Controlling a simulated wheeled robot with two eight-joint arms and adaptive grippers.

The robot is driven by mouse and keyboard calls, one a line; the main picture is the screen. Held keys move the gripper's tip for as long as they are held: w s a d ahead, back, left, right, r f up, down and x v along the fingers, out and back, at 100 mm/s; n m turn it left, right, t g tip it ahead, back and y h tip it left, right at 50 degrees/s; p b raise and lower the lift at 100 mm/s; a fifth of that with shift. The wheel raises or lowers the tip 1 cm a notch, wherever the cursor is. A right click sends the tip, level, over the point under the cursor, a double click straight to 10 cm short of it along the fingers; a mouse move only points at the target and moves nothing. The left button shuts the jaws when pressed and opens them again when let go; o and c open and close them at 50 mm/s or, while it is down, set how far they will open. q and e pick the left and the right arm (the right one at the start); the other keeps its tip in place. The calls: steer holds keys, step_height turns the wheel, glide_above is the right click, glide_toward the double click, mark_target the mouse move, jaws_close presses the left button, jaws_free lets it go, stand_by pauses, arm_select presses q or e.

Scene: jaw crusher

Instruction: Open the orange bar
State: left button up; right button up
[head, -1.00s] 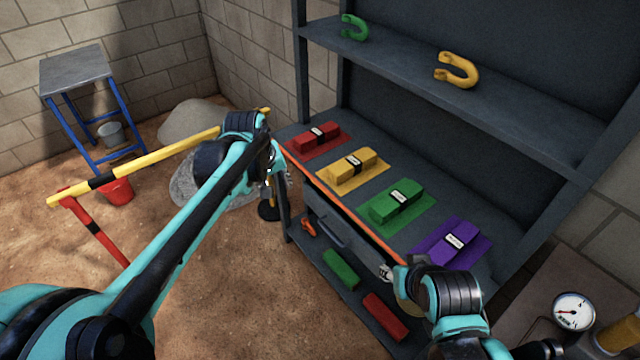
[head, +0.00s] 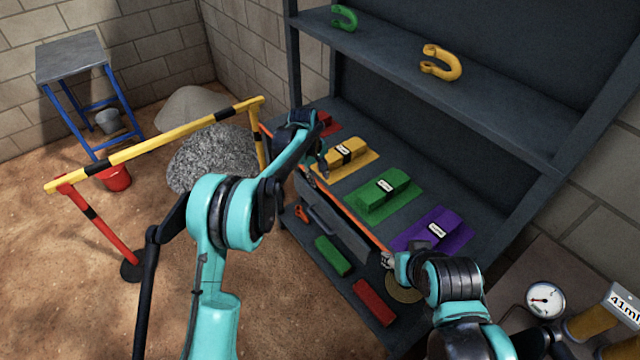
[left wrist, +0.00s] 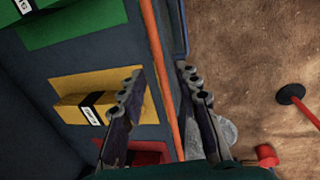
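The orange bar (head: 350,215) is a thin straight bar along the front edge of the dark workbench. It also shows in the left wrist view (left wrist: 160,65), running from the top down between my fingers. My left gripper (head: 322,168) is at the bench's front edge, near the yellow block. In the left wrist view, the gripper (left wrist: 162,105) is open, with one finger on each side of the bar and visible gaps. My right gripper (head: 388,261) is by the bar's near end. It is small and partly hidden, so I cannot tell whether it is open or touching the bar.
Yellow (head: 345,152), green (head: 382,190) and purple (head: 432,233) blocks sit on the bench top; a red one (head: 324,122) is partly behind my left gripper. A drawer (head: 330,222) is below the bar. A yellow barrier (head: 160,143) and gravel heap (head: 210,160) stand left.

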mark_target(321, 185)
arm_select(q)
steer(key=f, duration=0.3)
steer(key=shift+w+d+b, duration=0.15)
steer(key=shift+d+b, duration=0.15)
jaws_close()
steer(key=shift+a, duration=0.1)
steer(key=shift+s+a+f+t+h+b, duration=0.3)
steer(key=shift+s+a+t+h+b, duration=0.15)
steer(key=shift+a+t+h+b, duration=0.35)
steer(key=shift+s+a+f+t+h+b, duration=0.35)
steer(key=shift+t+h+b, duration=0.25)
steer(key=shift+h+b, duration=0.4)
steer(key=shift+s+a+f+t+h+b, duration=0.25)
steer(key=shift+s+a+t+h+b, duration=0.3)
steer(key=shift+t+h+b, duration=0.35)
